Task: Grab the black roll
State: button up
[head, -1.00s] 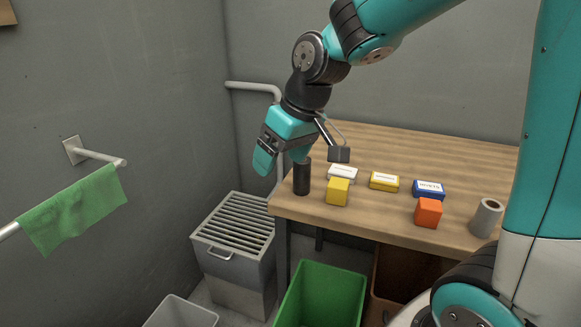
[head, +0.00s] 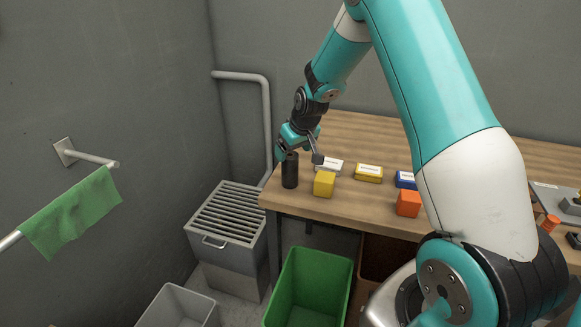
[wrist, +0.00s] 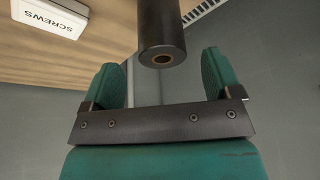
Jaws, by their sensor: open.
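The black roll (head: 290,170) stands upright near the left end of the wooden table. In the wrist view the black roll (wrist: 161,28) shows its end with a brown-rimmed hole, and it lies ahead of the space between my fingers. My gripper (wrist: 168,78) is open, with one green finger on each side and nothing between them. In the head view my gripper (head: 283,150) is right at the top of the roll, partly overlapping it. I cannot tell whether it touches the roll.
A yellow block (head: 324,184), a white box (head: 328,166), a yellow box (head: 369,173) and an orange block (head: 408,203) stand on the table (head: 350,203) to the right. A grey pipe (head: 267,120) rises behind. A green bin (head: 307,290) and a slatted metal box (head: 228,232) stand below.

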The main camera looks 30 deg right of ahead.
aim_at(290, 155)
jog(key=shift+p+x, duration=1.15)
jog(key=shift+x, duration=1.6)
jog(key=shift+w+a, duration=0.15)
jog(key=c, duration=1.1)
jog(key=shift+r, duration=0.15)
